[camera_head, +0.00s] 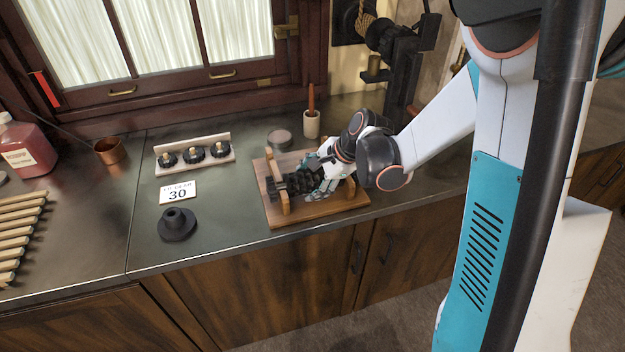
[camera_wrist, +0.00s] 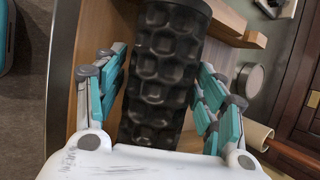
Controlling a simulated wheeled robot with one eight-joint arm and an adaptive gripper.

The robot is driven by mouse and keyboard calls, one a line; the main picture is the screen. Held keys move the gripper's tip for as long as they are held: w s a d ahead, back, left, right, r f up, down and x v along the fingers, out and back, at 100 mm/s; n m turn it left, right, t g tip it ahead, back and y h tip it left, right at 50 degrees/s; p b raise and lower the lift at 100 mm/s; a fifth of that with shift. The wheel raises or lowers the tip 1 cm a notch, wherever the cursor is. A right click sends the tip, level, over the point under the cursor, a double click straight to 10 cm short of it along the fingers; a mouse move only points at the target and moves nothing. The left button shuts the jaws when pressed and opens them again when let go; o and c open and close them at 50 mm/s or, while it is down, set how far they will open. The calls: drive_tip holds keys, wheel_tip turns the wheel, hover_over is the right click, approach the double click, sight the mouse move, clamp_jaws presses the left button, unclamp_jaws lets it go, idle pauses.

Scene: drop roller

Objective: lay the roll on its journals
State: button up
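The roll is a black cylinder with a dimpled surface (camera_head: 300,184), lying roughly level over a wooden stand (camera_head: 273,219) on the counter. In the wrist view the roll (camera_wrist: 165,70) runs up the middle of the picture. My gripper (camera_head: 322,178) is at the roll's right part, with one finger on each side of it. In the wrist view my gripper (camera_wrist: 163,78) looks open, with a thin gap between the left finger and the roll. The right finger is very close to it. Wooden uprights (camera_head: 285,204) stand near the roll's ends; whether it rests in them is hidden.
A rack with black knobs (camera_head: 194,164), a "30" card (camera_head: 178,194) and a black flanged piece (camera_head: 177,224) stand left of the stand. A cup (camera_head: 312,125) and a round tin (camera_head: 280,138) are behind it. The counter's front edge is close.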

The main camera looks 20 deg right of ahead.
idle(0.3)
drive_tip(key=v, duration=1.2)
